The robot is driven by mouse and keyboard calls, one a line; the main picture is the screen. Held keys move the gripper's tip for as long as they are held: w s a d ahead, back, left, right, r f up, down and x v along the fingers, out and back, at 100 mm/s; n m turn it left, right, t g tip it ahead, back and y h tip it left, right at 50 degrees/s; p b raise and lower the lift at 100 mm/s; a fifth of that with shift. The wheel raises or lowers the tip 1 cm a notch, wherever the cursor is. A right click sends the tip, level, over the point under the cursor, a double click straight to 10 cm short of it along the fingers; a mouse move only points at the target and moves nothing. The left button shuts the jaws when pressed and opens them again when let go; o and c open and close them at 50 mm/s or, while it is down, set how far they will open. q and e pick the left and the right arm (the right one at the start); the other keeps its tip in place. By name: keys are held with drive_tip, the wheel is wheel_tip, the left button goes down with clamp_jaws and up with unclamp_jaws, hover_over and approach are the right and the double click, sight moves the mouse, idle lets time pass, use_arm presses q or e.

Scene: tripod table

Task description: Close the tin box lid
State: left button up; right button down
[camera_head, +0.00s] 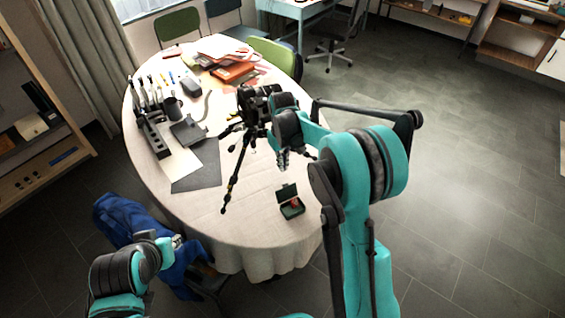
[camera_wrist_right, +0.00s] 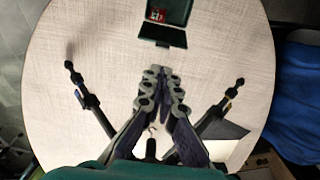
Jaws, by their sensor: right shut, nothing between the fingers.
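The small dark green tin box (camera_head: 292,210) stands on the round table near its front right edge. Its lid (camera_head: 287,193) is open and stands up at the box's back side; something red is inside. The box also shows at the top of the right wrist view (camera_wrist_right: 162,18), with the lid (camera_wrist_right: 163,36) on the side nearer my gripper. My right gripper (camera_head: 283,166) is shut and empty, pointing down behind the box and apart from it; its fingers (camera_wrist_right: 161,72) show in the wrist view. My left gripper (camera_head: 178,241) is low at the left, off the table's front edge; its fingers are too small to judge.
A black camera tripod (camera_head: 238,160) stands on the table just left of my right gripper, legs spread. Papers, books (camera_head: 233,72) and a dark organizer (camera_head: 155,138) lie farther back and left. A blue cloth (camera_head: 128,222) hangs below the left front edge. Tabletop left of the box is bare.

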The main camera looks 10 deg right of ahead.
drive_tip(key=b, duration=0.2)
hover_over(287, 193)
drive_tip(key=w, duration=0.3)
wheel_tip(287, 193, down, 7)
drive_tip(key=shift+w+a+f, duration=0.1)
drive_tip(key=shift+w+a, duration=0.05)
drive_tip(key=shift+a, duration=0.2)
drive_tip(key=shift+s+t, duration=0.35)
drive_tip(key=shift+t, duration=0.05)
drive_tip(key=shift+s+d+r, duration=0.1)
drive_tip(key=shift+d+r, duration=0.05)
drive_tip(key=shift+r, duration=0.05)
